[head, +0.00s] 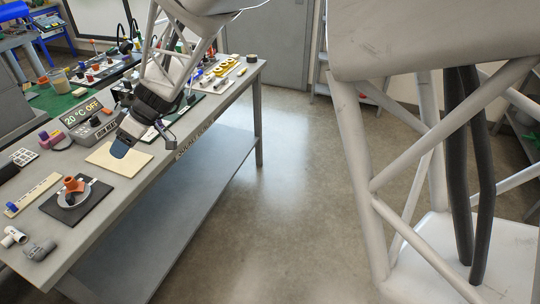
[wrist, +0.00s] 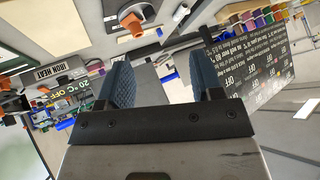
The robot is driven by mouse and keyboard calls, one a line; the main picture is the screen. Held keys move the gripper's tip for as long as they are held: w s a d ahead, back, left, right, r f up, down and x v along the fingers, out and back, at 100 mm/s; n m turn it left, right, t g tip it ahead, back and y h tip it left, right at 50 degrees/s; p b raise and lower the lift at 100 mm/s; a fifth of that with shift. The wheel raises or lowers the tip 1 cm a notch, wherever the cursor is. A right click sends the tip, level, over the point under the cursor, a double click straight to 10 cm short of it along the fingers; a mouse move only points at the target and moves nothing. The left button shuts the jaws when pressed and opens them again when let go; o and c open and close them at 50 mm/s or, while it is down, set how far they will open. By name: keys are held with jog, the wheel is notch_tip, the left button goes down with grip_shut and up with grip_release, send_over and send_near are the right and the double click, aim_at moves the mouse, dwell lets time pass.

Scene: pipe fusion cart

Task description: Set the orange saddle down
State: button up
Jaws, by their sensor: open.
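The orange saddle (head: 73,184) sits at a round grey-white piece (head: 66,199) on a black mat (head: 96,199) near the front of the bench. An orange piece that looks like the saddle also shows in the wrist view (wrist: 133,24), beyond the left finger. My gripper (head: 120,147) hangs over a cream board (head: 134,165), to the right of and behind the saddle, apart from it. In the wrist view my gripper (wrist: 163,80) has its two blue pads wide apart, with nothing between them. The saddle's underside is hidden.
A temperature display box (head: 85,112) stands behind the cream board. A strip (head: 32,194) with a blue piece lies left of the mat. Grey pipe fittings (head: 40,250) lie at the near edge. Several small parts crowd the bench's far end. The cream board looks bare.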

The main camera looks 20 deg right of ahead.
jog(key=s+d+r+m+t+h, duration=0.1)
jog(key=s+d+r+m+h, duration=0.1)
jog(key=s+d, duration=0.7)
jog(key=s+d+r+m+t+h, duration=0.1)
jog(key=s+d+r+m+h, duration=0.1)
jog(key=s+d+m+h, duration=0.2)
jog(key=s+d+r+m+h, duration=0.2)
jog(key=s+d+m, duration=0.5)
jog(key=s+d, duration=0.9)
jog(key=s+h, duration=0.1)
jog(key=s, duration=0.2)
jog(key=shift+s+d+m+t, duration=0.2)
jog(key=shift+m+t, duration=0.1)
jog(key=shift+t, duration=0.1)
jog(key=shift+c, duration=1.1)
jog(key=shift+w+a, duration=0.1)
